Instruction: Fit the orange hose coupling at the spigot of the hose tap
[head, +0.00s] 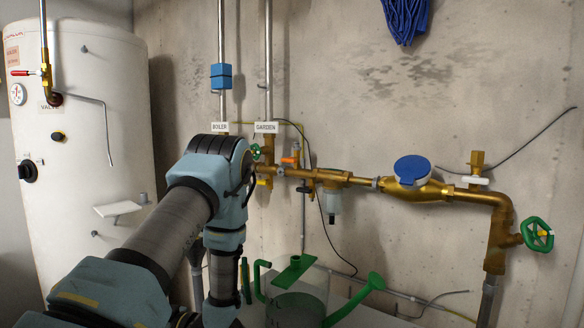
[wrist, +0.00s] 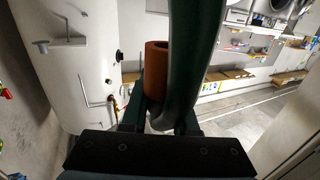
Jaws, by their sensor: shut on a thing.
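In the wrist view, my gripper (wrist: 158,98) is shut on the orange hose coupling (wrist: 157,58), a brownish-orange cylinder. A thick dark green hose (wrist: 194,60) runs close in front of it and hides its right side and part of the fingers. In the head view, my arm hides the coupling, and the gripper cannot be made out clearly. Brass pipework (head: 330,176) with small valves runs along the wall right of my arm. I cannot tell for certain which fitting is the hose tap, and its spigot is not clearly visible. The coupling is not seen touching any fitting.
A white boiler tank (head: 85,130) stands at the left. A green-handled watering can (head: 296,305) stands below the pipes. A blue-lidded meter (head: 412,170) and a green handwheel (head: 537,234) are at the right. Shelves (wrist: 225,80) show in the wrist view.

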